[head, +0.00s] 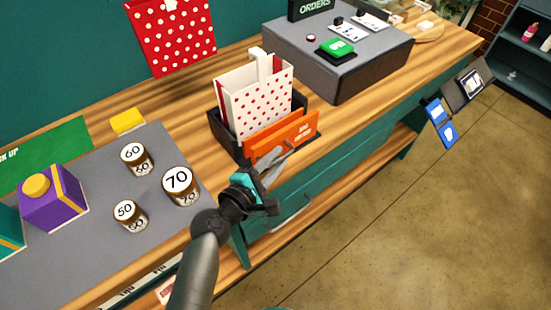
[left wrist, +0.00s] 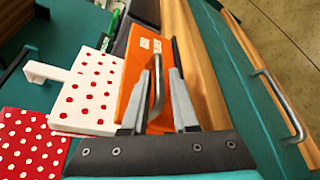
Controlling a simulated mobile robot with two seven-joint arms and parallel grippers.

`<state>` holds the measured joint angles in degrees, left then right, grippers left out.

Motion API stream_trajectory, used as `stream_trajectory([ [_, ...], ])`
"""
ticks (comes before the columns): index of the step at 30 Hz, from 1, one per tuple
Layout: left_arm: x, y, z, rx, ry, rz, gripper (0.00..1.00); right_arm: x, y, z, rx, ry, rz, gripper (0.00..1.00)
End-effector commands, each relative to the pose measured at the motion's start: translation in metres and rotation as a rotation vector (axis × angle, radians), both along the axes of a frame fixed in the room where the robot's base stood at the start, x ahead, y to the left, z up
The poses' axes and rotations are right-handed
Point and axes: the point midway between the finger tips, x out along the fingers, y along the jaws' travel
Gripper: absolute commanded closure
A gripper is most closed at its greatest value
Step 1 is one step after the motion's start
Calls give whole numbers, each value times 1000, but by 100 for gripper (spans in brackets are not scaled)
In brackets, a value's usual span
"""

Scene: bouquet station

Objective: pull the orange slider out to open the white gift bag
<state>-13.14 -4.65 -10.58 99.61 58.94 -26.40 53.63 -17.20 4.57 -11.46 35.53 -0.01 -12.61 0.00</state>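The white gift bag (head: 262,101) with red dots stands upright in a dark holder (head: 226,132) on the wooden counter. It also shows in the left wrist view (left wrist: 88,92). The orange slider (head: 297,130) is at the holder's front, with white lettering and a metal bar handle (left wrist: 157,82). My left gripper (head: 276,166) is in front of the slider. In the left wrist view its two fingers (left wrist: 158,100) stand apart, one on each side of the handle. Whether either finger touches it cannot be told. My right gripper is not in view.
A red bag (head: 172,36) with white dots is behind. A grey block (head: 345,58) with a green item stands to the right. Numbered jars (head: 180,186) and a purple box (head: 53,198) stand on a grey mat at left. Open floor lies in front.

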Motion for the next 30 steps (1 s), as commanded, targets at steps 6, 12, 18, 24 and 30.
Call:
stream_trajectory([
  [6,-8,6,3,2,-2,1,73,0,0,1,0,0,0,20],
  [12,-35,24,9,3,1,-1,73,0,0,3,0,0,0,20],
  [18,-68,46,17,3,2,-1,73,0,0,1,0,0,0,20],
  [24,-97,66,25,2,2,-2,73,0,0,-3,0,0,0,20],
  [30,-116,79,30,2,1,0,73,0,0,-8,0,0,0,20],
])
